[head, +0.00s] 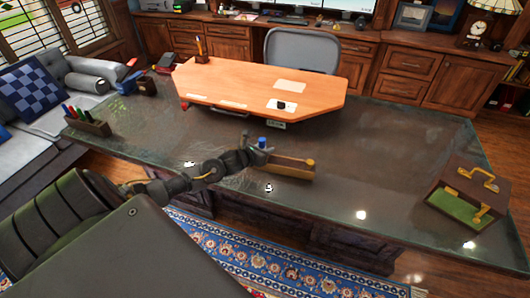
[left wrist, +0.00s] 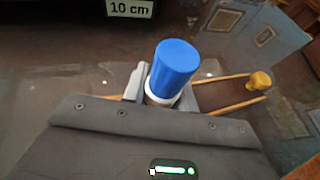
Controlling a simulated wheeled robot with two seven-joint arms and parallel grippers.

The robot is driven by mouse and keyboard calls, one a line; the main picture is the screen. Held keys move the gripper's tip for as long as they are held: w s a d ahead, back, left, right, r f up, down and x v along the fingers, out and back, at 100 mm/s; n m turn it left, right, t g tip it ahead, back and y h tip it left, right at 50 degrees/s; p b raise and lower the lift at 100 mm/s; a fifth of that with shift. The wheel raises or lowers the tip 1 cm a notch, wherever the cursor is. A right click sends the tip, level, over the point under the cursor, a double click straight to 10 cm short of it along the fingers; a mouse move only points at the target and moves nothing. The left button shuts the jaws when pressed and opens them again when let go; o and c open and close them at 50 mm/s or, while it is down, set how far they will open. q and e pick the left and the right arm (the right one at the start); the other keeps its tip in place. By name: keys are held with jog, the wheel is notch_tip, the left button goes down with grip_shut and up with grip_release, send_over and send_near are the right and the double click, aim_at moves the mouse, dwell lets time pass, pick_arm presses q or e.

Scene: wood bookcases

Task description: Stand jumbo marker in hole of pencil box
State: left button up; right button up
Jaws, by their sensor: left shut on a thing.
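The jumbo marker has a blue cap (head: 262,142) and a white part below it; it shows large in the left wrist view (left wrist: 174,68). My left gripper (head: 256,151) is shut on it, with the cap pointing up. A long, narrow wooden box (head: 290,172) lies on the dark desk, just right of and below the gripper. Its light rims show behind the marker in the left wrist view (left wrist: 222,77), with a yellow knob-like thing (left wrist: 260,80) at the far end. The marker's lower end is hidden, so I cannot tell whether it is inside the box. My right gripper is out of view.
A wooden holder (head: 92,127) with several coloured pens stands at the desk's left end. A raised orange board (head: 235,85) fills the back, with a "10 cm" label (head: 275,125) at its front. The desk between is clear.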

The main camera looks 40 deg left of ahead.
pick_arm(q)
jog(key=shift+r, duration=0.1)
jog(key=shift+f, duration=0.2)
jog(key=o, duration=1)
jog(key=shift+c, duration=0.2)
jog(key=shift+r, duration=0.15)
jog(key=shift+r, duration=0.2)
jog(key=b+v, duration=0.1)
jog(key=v, duration=1.1)
